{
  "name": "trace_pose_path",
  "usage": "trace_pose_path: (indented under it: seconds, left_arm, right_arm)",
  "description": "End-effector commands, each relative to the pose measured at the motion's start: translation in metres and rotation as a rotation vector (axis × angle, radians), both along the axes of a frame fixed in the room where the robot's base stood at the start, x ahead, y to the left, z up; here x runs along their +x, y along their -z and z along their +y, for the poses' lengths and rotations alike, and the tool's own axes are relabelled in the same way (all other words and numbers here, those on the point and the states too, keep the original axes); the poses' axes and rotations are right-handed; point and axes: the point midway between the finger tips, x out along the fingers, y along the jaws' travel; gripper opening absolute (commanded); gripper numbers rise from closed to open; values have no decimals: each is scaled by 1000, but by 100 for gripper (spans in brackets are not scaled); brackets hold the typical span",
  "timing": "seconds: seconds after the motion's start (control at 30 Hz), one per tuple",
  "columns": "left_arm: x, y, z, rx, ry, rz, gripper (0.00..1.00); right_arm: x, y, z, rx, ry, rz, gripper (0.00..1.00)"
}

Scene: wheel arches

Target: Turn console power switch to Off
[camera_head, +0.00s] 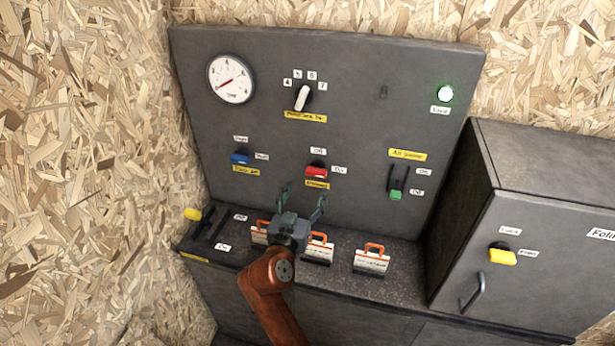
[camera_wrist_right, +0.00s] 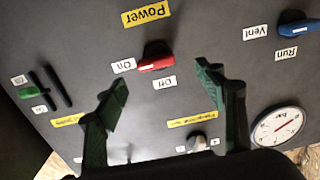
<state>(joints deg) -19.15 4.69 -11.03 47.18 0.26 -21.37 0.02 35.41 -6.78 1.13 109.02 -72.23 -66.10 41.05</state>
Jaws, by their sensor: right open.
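The console power switch is a red knob (camera_head: 316,171) on the upright dark panel, above a yellow label. In the right wrist view, which is upside down, the red knob (camera_wrist_right: 157,63) lies level, its handle toward the "On" label (camera_wrist_right: 123,65). The "Off" label (camera_wrist_right: 164,82) sits beside it, on the panel's upper side of the knob. My right gripper (camera_head: 304,196) is open and empty, just below and in front of the knob. Its spread fingers (camera_wrist_right: 162,78) show apart from the knob. My left gripper is not in view.
A blue knob (camera_head: 240,158) is left of the red one, and a green-tipped slider (camera_head: 396,195) is right. A white selector (camera_head: 302,97) and gauge (camera_head: 231,79) are above. Orange-handled padlock-like items (camera_head: 372,260) stand on the ledge below. A grey cabinet (camera_head: 545,230) stands at right.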

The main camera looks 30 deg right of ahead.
Motion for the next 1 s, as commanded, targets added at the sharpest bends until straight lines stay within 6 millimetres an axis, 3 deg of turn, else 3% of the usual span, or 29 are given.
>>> trace_pose_path:
  seconds: [0.3, 0.5, 0.9, 1.0]
  left_arm:
    - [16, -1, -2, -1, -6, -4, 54]
    - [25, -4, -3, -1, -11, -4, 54]
    - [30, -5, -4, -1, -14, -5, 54]
    - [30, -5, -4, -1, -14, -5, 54]
  right_arm:
    - [23, 0, -43, -4, 16, 0, 64]
    - [39, 0, -61, -2, 15, -1, 64]
    - [45, 0, -65, 0, 10, 0, 64]
    - [46, 0, -65, 0, 10, 0, 57]
